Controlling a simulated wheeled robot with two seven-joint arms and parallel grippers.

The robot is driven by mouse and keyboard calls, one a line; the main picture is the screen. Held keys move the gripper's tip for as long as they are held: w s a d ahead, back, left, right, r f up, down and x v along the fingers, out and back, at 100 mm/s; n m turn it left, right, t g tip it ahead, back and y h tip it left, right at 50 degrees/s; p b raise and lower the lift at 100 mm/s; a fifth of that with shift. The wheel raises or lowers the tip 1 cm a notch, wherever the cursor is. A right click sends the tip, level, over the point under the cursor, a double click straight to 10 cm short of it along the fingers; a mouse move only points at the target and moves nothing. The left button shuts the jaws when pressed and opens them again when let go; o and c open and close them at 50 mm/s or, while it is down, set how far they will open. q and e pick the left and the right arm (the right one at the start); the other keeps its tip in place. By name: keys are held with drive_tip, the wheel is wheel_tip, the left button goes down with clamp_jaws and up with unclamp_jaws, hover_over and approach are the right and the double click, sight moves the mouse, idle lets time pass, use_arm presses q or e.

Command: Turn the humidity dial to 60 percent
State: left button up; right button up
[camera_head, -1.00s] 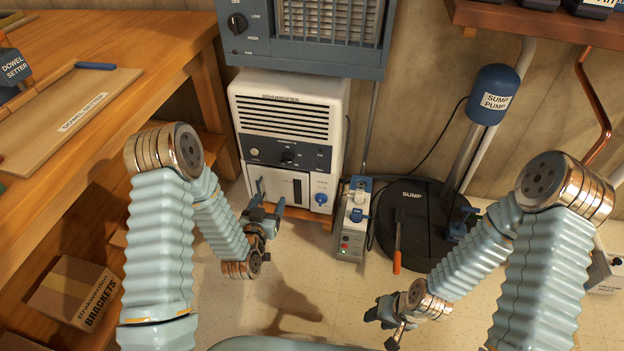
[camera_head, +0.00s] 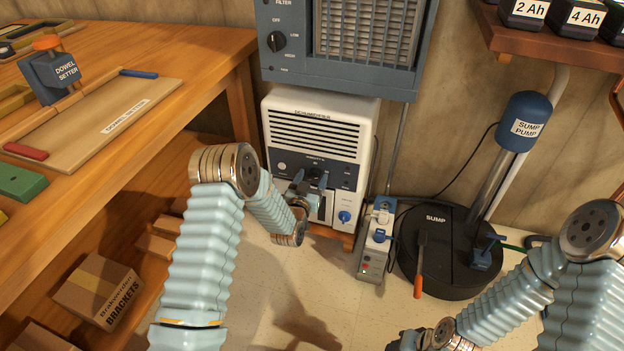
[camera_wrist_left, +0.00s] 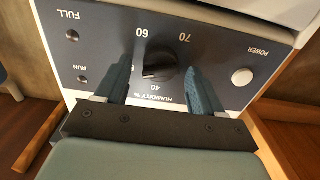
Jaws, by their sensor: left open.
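The white dehumidifier (camera_head: 367,128) stands against the wall with a dark control panel. Its black humidity dial (camera_wrist_left: 160,66) shows upside down in the left wrist view, with 60 and 70 printed on the far side and 40 on the near side. The dial's pointer is hard to read. My left gripper (camera_head: 310,182) is open at the panel. In the left wrist view its fingers (camera_wrist_left: 162,84) stand on either side of the dial, apart from it. My right gripper (camera_head: 407,341) is low at the bottom edge, partly cut off.
A blue-grey heater (camera_head: 283,70) hangs just above the dehumidifier. A wooden workbench (camera_head: 190,50) is on the left. A power strip (camera_head: 376,245) and the black sump lid (camera_head: 455,260) are to the right. In the wrist view, a white power button (camera_wrist_left: 242,77) sits beside the dial.

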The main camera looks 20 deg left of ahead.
use_arm(q)
drive_tip(key=shift+w, duration=0.2)
drive_tip(key=shift+c, duration=0.3)
drive_tip(key=c, duration=1)
drive_tip(key=shift+f, duration=0.1)
